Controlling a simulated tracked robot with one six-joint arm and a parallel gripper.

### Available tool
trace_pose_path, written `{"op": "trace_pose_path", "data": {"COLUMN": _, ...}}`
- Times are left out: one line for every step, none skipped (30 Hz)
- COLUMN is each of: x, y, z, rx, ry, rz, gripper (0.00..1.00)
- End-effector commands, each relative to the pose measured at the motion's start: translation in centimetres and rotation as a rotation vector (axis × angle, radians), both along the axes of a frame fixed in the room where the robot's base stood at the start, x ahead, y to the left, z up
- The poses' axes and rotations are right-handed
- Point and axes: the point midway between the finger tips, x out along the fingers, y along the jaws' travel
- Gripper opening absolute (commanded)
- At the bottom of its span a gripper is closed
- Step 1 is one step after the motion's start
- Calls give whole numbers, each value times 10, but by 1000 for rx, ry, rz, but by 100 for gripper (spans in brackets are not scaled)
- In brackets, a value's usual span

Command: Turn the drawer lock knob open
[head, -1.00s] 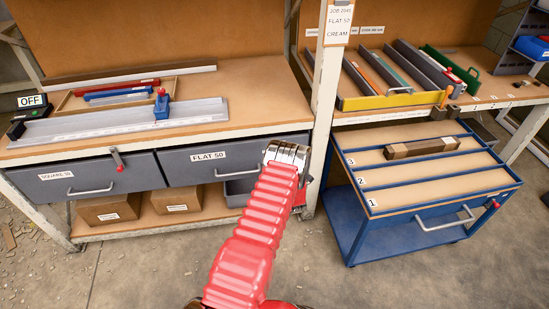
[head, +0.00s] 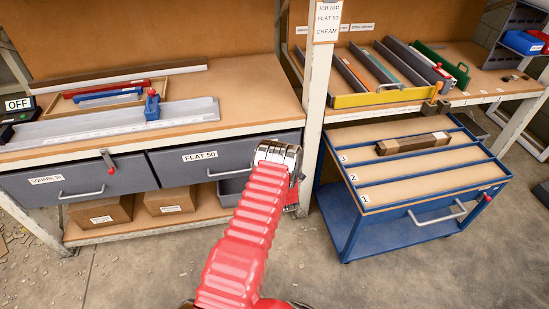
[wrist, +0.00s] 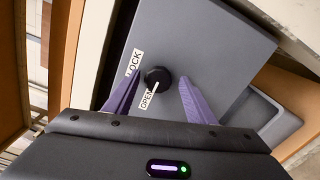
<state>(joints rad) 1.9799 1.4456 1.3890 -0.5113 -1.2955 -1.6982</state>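The lock knob (wrist: 157,78) is a round black knob with a white pointer line on a grey drawer front (wrist: 205,45). The line slants down-left toward the OPEN label (wrist: 147,99); the LOCK label (wrist: 133,63) sits above that. My gripper (wrist: 160,80) is open, its purple fingers on either side of the knob, with visible gaps; I cannot tell whether they reach its depth. In the head view, my gripper (head: 279,155) is at the right end of the FLAT 50 drawer (head: 180,170) and hides the knob.
The SQUARE drawer (head: 85,182) with a red-handled lever (head: 107,160) is to the left. A grey bin (head: 232,188) shows below the FLAT 50 drawer. A bench post (head: 313,130) stands close right of my gripper, with a blue trolley (head: 350,215) beyond.

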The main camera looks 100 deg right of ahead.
Motion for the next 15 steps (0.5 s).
{"op": "trace_pose_path", "data": {"x": -1, "y": 0, "z": 1, "rx": -1, "ry": 0, "rz": -1, "gripper": 50}}
{"op": "trace_pose_path", "data": {"x": -1, "y": 0, "z": 1, "rx": -2, "ry": 0, "rz": -2, "gripper": 50}}
{"op": "trace_pose_path", "data": {"x": -1, "y": 0, "z": 1, "rx": -2, "ry": 0, "rz": -1, "gripper": 50}}
{"op": "trace_pose_path", "data": {"x": -1, "y": 0, "z": 1, "rx": -3, "ry": 0, "rz": -2, "gripper": 50}}
{"op": "trace_pose_path", "data": {"x": -2, "y": 0, "z": 2, "rx": -3, "ry": 0, "rz": -2, "gripper": 50}}
{"op": "trace_pose_path", "data": {"x": -2, "y": 1, "z": 2, "rx": -3, "ry": 0, "rz": -2, "gripper": 50}}
{"op": "trace_pose_path", "data": {"x": -2, "y": 2, "z": 2, "rx": -3, "ry": 0, "rz": -3, "gripper": 50}}
{"op": "trace_pose_path", "data": {"x": -2, "y": 3, "z": 1, "rx": -2, "ry": 0, "rz": -4, "gripper": 50}}
{"op": "trace_pose_path", "data": {"x": -3, "y": 5, "z": 1, "rx": -2, "ry": 0, "rz": -4, "gripper": 50}}
{"op": "trace_pose_path", "data": {"x": -3, "y": 7, "z": 1, "rx": -2, "ry": 0, "rz": -4, "gripper": 50}}
{"op": "trace_pose_path", "data": {"x": -3, "y": 9, "z": 2, "rx": -2, "ry": 1, "rz": -4, "gripper": 50}}
{"op": "trace_pose_path", "data": {"x": -4, "y": 13, "z": 2, "rx": -3, "ry": 0, "rz": -4, "gripper": 50}}
{"op": "trace_pose_path", "data": {"x": -4, "y": 17, "z": 2, "rx": -3, "ry": 0, "rz": -3, "gripper": 50}}
{"op": "trace_pose_path", "data": {"x": -4, "y": 20, "z": 2, "rx": -2, "ry": 0, "rz": -4, "gripper": 50}}
{"op": "trace_pose_path", "data": {"x": -5, "y": 25, "z": 2, "rx": -2, "ry": -1, "rz": -4, "gripper": 50}}
